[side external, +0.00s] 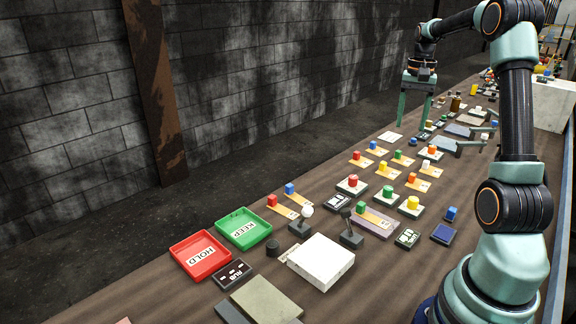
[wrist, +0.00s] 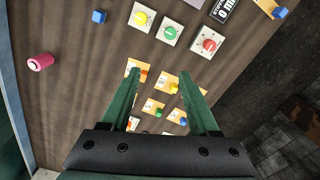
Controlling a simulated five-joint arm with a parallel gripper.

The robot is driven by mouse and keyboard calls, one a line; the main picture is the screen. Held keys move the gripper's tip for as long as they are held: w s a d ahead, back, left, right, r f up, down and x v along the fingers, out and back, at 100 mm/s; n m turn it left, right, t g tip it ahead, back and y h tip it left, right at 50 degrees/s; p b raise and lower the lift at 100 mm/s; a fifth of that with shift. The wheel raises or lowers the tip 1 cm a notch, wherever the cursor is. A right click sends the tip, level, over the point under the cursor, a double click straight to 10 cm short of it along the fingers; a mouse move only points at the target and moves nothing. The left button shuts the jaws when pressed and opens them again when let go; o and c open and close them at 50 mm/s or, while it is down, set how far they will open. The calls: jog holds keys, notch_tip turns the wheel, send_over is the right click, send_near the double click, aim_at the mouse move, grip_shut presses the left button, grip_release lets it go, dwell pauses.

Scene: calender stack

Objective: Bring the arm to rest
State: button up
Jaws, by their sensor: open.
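My gripper (side external: 414,105) is held above the far part of the table, pointing down, with its two green fingers apart and nothing between them. In the wrist view my gripper (wrist: 165,88) also shows open, its fingers spread over orange cards with small coloured blocks. The fingers appear clear of the cards and blocks. My arm stands at the right in the side view, raised and bent over the table (side external: 140,300).
A red HOLD tray (side external: 183,244) and a green KEEP tray (side external: 227,221) lie at the near left. A white box (side external: 320,262) lies beside them. Red, green and yellow buttons (side external: 352,185) stand mid-table. A pink cylinder (wrist: 40,62) lies left in the wrist view.

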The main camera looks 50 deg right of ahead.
dwell(0.3)
jog(key=w+a+r+n+t, duration=0.1)
jog(key=w+a+r+n, duration=0.25)
jog(key=a, duration=0.65)
jog(key=s+a+n+t, duration=0.1)
jog(key=s+a+n, duration=0.1)
jog(key=a, duration=0.6)
jog(key=s+a+n+t, duration=0.1)
jog(key=a+n+t, duration=0.1)
jog(key=a+n, duration=0.3)
jog(key=s+a+f+n+t, duration=0.1)
jog(key=s+a+n, duration=0.1)
jog(key=a, duration=1)
jog(key=shift+s+n+t, duration=0.3)
jog(key=shift+n, duration=0.45)
